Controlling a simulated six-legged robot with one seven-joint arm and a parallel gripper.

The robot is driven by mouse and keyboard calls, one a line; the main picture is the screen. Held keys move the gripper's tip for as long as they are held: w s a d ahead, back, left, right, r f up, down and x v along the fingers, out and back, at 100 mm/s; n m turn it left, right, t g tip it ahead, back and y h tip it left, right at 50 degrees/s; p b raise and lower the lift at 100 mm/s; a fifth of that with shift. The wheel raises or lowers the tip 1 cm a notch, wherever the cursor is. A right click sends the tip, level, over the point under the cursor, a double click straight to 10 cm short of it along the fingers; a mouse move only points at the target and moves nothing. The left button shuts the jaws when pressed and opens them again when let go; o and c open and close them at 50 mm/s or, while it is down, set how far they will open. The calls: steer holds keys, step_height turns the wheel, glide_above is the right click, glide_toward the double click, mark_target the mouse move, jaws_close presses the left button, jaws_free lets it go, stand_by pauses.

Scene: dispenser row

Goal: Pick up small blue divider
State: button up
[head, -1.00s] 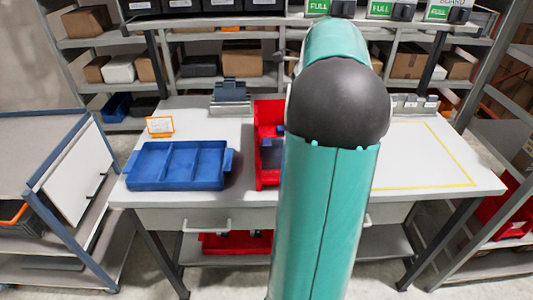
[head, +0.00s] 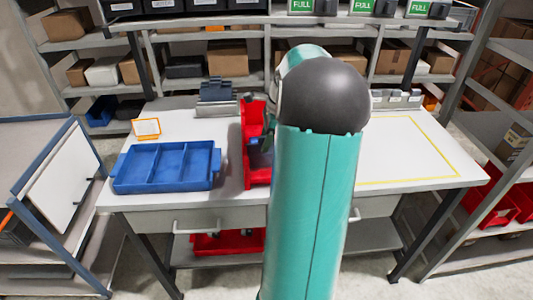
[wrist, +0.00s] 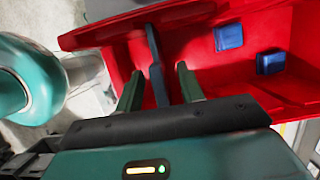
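A thin blue divider (wrist: 156,65) stands on edge in a red bin (wrist: 95,37) in the wrist view. My gripper (wrist: 160,80) is open, with one finger on each side of the divider and a narrow gap showing on both sides. The divider's lower end is hidden by the gripper body. In the head view the red bin (head: 257,176) sits mid-table, partly hidden behind my arm. A blue tray (head: 165,187) with several compartments lies left of it.
Two small blue blocks (wrist: 228,37) (wrist: 270,62) lie in the bin. An orange-framed card (head: 146,128) and a grey-blue rack (head: 216,92) stand behind the tray. The yellow-outlined table area (head: 410,150) on the right is clear. Shelves with boxes stand behind.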

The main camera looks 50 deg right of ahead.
steer(key=shift+w+a+f, duration=0.1)
steer(key=shift+a+f, duration=0.05)
steer(key=shift+f, duration=0.5)
jaws_close()
